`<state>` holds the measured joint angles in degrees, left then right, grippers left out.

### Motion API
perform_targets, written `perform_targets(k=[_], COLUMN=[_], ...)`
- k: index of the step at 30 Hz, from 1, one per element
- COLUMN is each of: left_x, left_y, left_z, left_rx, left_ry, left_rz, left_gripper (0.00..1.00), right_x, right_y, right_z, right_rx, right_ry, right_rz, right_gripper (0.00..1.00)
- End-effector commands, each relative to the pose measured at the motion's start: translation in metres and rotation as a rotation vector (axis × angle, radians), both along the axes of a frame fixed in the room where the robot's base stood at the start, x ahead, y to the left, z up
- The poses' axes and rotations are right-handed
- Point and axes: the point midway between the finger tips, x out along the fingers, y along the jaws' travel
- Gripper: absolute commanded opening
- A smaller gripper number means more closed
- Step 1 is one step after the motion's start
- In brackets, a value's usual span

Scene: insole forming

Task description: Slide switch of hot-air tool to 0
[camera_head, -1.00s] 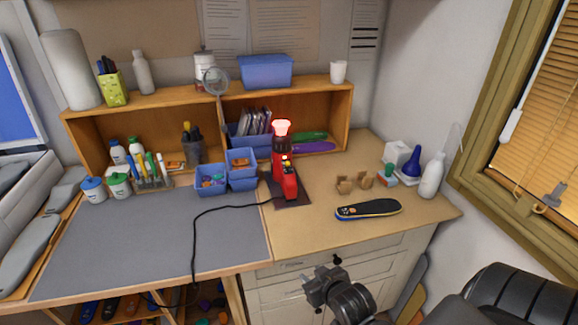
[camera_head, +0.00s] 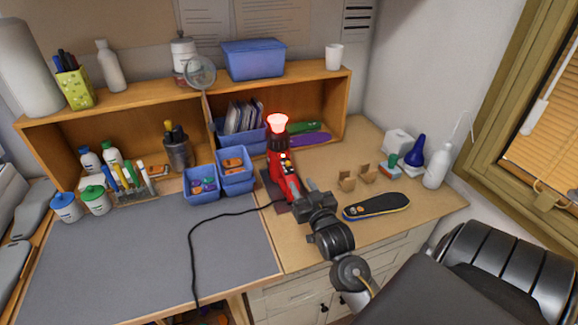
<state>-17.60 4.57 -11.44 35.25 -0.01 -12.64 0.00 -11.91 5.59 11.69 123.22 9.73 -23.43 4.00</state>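The red hot-air tool (camera_head: 289,180) stands upright on a dark pad on the bench, its nozzle (camera_head: 277,123) at the top glowing pale red. A yellow mark and small light details show on its body; the switch itself is too small to make out. My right gripper (camera_head: 311,189) is right beside the tool's lower body, on its right front side. Its two fingers point up and look parted, with nothing seen between them. I cannot tell whether they touch the tool. My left gripper is not in view.
An insole (camera_head: 376,207) lies to the right of my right gripper. Small cardboard pieces (camera_head: 347,181) sit behind it. Blue bins (camera_head: 201,198) stand left of the tool. A black cord (camera_head: 192,247) runs across the grey mat (camera_head: 120,262), which is otherwise clear.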

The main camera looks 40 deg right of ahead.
Motion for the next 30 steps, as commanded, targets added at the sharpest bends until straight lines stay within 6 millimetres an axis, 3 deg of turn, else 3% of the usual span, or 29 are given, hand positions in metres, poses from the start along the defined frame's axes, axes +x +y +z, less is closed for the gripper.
perform_targets(k=[6,15,28,30], left_x=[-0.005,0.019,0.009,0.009], left_y=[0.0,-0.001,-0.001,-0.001], left_z=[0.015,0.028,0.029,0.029], left_rx=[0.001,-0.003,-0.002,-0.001], left_ry=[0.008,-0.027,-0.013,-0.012], left_rz=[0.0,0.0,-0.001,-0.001], left_gripper=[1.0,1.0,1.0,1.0], right_x=[0.039,0.082,0.091,0.091], right_y=[-0.013,-0.027,-0.031,-0.031], right_z=[0.005,0.002,0.0,0.0], right_rx=[-0.002,0.0,-0.001,-0.001], right_ry=[0.001,0.002,0.001,0.001], right_rz=[0.001,0.002,0.002,0.002], right_gripper=[0.37,0.37,0.37,0.29])
